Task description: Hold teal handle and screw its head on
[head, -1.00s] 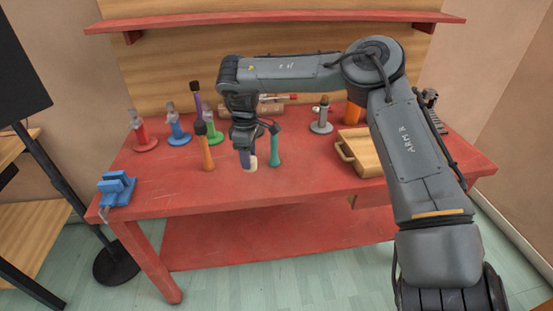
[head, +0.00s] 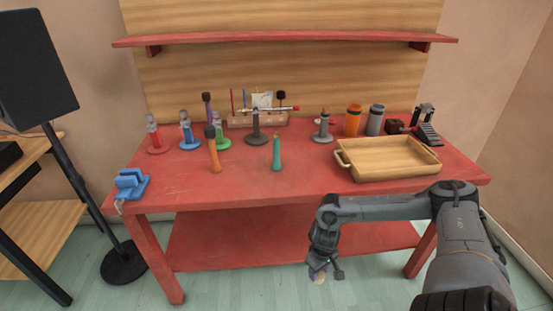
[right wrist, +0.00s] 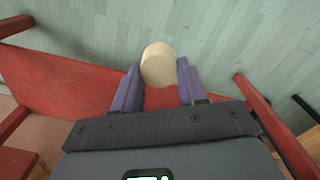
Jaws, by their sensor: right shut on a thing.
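The teal handle (head: 277,154) stands upright on the red table, with a small bare tip at its top. My right gripper (head: 324,268) is in front of the table, below the tabletop and apart from the handle. It is shut on a cream-coloured cylindrical head (head: 317,277). In the right wrist view the cream head (right wrist: 158,64) sits between the purple fingers of my right gripper (right wrist: 159,80), with floor behind it. My left gripper is in neither view.
A blue vise (head: 131,184) is at the table's front left corner. An orange handle with a dark head (head: 214,155) stands left of the teal one. A wooden tray (head: 388,172) is on the right. Several coloured stands are at the back. The front middle of the table (head: 240,192) is clear.

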